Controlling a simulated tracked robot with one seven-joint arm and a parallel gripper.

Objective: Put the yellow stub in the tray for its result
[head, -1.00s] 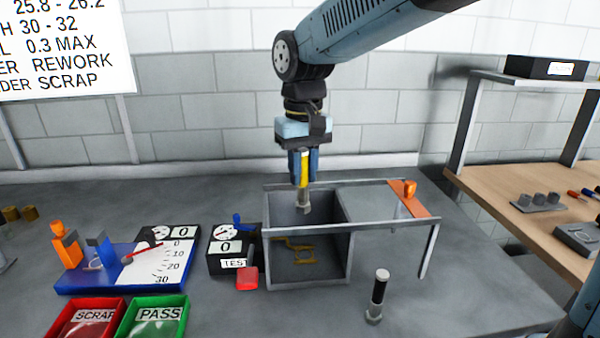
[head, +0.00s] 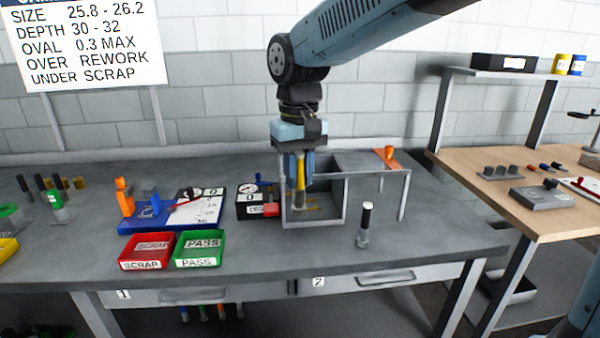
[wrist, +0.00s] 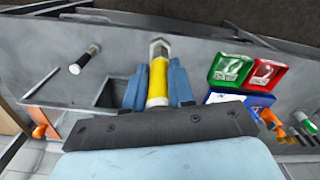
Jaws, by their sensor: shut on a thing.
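My gripper (head: 299,178) is shut on the yellow stub (head: 300,171), whose metal end points down. The stub also shows in the wrist view (wrist: 157,84), between the blue fingers. In the head view it hangs at the grey open box (head: 314,222); I cannot tell its exact height. A red tray marked SCRAP (head: 147,264) and a green tray marked PASS (head: 199,262) stand side by side, left of my gripper. Part of a yellow tray (head: 6,249) shows at the left edge; its label is out of view. The wall sign (head: 85,42) lists size, depth and oval limits, with over REWORK and under SCRAP.
A blue gauge (head: 160,218) with a dial stands behind the trays. A black TEST box (head: 250,207) with a dial at 0 is beside the grey box. A black-and-metal stub (head: 365,226) stands upright at right. A wooden bench (head: 530,200) is farther right.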

